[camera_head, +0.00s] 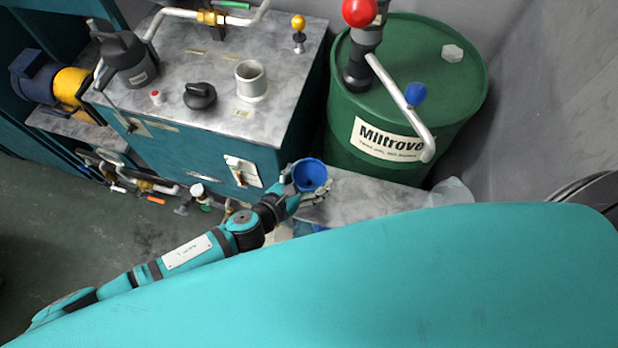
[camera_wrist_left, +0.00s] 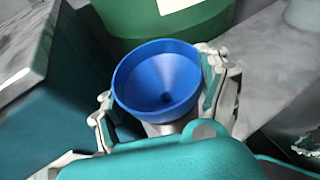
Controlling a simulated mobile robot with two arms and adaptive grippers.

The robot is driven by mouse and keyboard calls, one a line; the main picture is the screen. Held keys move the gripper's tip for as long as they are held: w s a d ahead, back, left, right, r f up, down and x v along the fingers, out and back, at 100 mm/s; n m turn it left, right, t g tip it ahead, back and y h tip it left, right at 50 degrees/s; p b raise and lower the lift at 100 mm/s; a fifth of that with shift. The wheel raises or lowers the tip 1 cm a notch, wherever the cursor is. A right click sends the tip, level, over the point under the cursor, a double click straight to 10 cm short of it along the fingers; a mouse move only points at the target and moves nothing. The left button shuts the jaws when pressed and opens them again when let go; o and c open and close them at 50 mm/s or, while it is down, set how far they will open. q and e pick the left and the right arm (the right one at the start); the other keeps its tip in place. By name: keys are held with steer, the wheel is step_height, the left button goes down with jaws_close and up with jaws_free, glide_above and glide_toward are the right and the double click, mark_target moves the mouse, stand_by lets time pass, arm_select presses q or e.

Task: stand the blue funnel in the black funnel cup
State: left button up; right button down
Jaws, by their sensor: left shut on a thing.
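The blue funnel (camera_head: 310,175) is held by my left gripper (camera_head: 309,184), in front of the teal cabinet and over the grey bench. In the left wrist view the blue funnel (camera_wrist_left: 157,85) has its wide mouth facing the camera, with the dark hole inside. My left gripper's fingers (camera_wrist_left: 160,100) are shut on it from both sides. The funnel's spout is hidden below the bowl. My right gripper does not show in the head view.
A green drum (camera_head: 455,95) with a hand pump stands behind the grey bench (camera_head: 365,197). A clear container (camera_head: 449,192) stands at the bench's right.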

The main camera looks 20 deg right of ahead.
arm_select(q)
steer(key=shift+f, duration=0.25)
steer(key=o, duration=1)
steer(key=shift+a, duration=0.1)
steer(key=v, duration=1.1)
steer(key=shift+s+a+r, duration=0.15)
steer(key=shift+s+a, duration=0.1)
steer(key=shift+s, duration=0.05)
